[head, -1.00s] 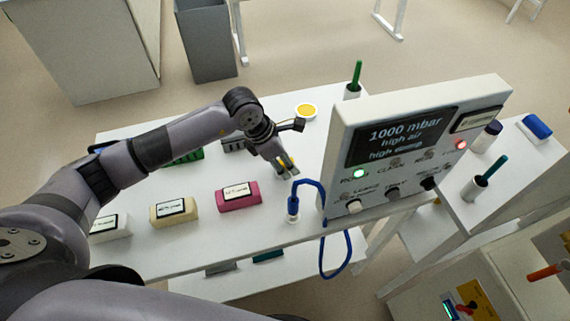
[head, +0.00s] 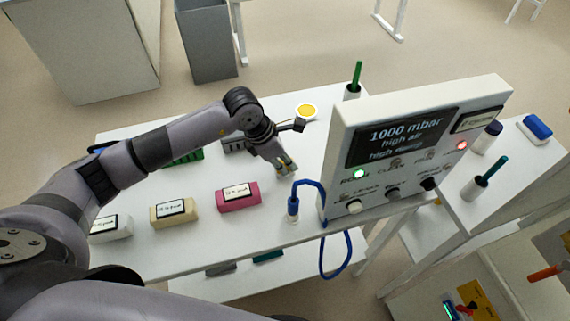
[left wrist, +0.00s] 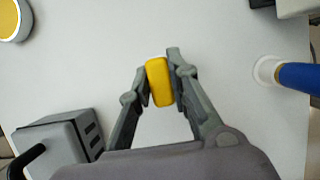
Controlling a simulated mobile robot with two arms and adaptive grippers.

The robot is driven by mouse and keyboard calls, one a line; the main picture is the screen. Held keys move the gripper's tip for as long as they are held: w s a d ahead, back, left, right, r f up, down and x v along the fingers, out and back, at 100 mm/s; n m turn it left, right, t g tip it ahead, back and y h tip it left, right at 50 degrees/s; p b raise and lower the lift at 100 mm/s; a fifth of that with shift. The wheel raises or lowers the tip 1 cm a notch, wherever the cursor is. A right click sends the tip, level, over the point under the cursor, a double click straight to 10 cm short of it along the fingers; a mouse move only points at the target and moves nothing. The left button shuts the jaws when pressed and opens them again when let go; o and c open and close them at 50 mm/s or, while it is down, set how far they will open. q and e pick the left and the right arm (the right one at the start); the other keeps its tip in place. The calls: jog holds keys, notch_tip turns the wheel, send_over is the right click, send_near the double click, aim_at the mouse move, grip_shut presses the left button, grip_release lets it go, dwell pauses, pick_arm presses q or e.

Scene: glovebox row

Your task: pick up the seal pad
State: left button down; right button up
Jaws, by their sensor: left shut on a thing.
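A small yellow block with rounded corners, which I take for the seal pad (left wrist: 159,82), is between the fingertips of my left gripper (left wrist: 160,80) in the left wrist view. Both fingers press on its sides, so the gripper is shut on it. In the head view my left gripper (head: 286,168) points down at the white table, left of the display panel. The pad is mostly hidden by the fingers there. I cannot tell whether it touches the tabletop. My right gripper is not in view.
The display panel (head: 420,150) stands close on the right. A blue hose (head: 293,207) rises in front of the gripper. Labelled pink (head: 239,204), cream and white blocks line the front edge. A yellow-topped round dish (head: 306,111) lies behind.

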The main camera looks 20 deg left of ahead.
pick_arm(q)
jog(key=shift+r, duration=0.6)
notch_tip(320, 180, up, 19)
jog(key=b, duration=0.3)
jog(key=shift+b, duration=0.35)
jog(key=c, duration=2)
grip_release()
jog(key=shift+f, duration=0.1)
grip_shut()
